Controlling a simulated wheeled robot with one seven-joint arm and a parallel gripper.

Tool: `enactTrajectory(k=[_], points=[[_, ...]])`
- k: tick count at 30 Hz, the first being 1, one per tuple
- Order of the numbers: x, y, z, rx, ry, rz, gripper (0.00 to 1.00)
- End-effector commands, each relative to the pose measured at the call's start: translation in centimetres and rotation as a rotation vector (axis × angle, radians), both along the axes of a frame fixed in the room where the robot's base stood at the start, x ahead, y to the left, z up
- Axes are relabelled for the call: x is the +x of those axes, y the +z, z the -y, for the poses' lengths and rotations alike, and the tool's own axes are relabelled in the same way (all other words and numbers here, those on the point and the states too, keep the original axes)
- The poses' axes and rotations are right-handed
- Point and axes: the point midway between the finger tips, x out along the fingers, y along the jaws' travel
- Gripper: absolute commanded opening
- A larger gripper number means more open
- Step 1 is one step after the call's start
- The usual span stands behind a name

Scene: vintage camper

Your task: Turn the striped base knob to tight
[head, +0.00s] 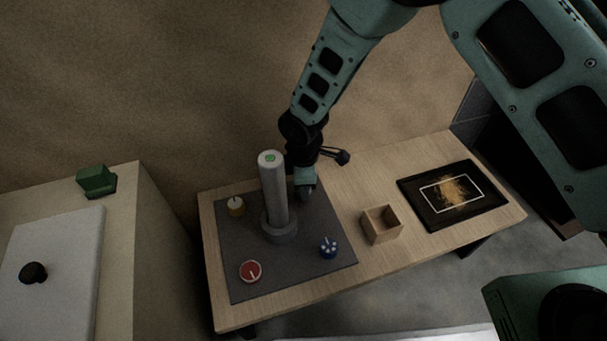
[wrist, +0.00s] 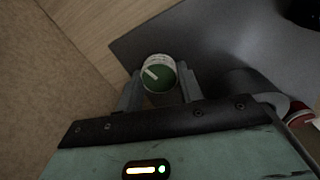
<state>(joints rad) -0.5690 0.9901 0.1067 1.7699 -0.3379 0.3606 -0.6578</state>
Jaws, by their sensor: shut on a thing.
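In the wrist view, a round knob (wrist: 158,77) with a green top, a white pointer line and a pale side sits between my gripper's fingers. Faint marks show on its side, but I cannot tell whether they are stripes. The pointer slants to the upper left there. My gripper (wrist: 160,70) is shut on this knob, with one finger on each side. In the head view my gripper (head: 307,192) is down at the far right part of the dark base plate (head: 235,285) and hides the knob. No tight mark is readable.
A tall grey post (head: 273,195) stands on the plate close left of my gripper. A wooden box (head: 381,225) and a dark framed tray (head: 420,212) are to the right.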

Motion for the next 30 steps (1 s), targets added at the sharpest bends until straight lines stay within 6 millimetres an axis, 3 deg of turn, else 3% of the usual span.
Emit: enactTrajectory(k=[30], points=[[0.05,0.28,0.03,-0.004,-0.965,0.001,0.14]])
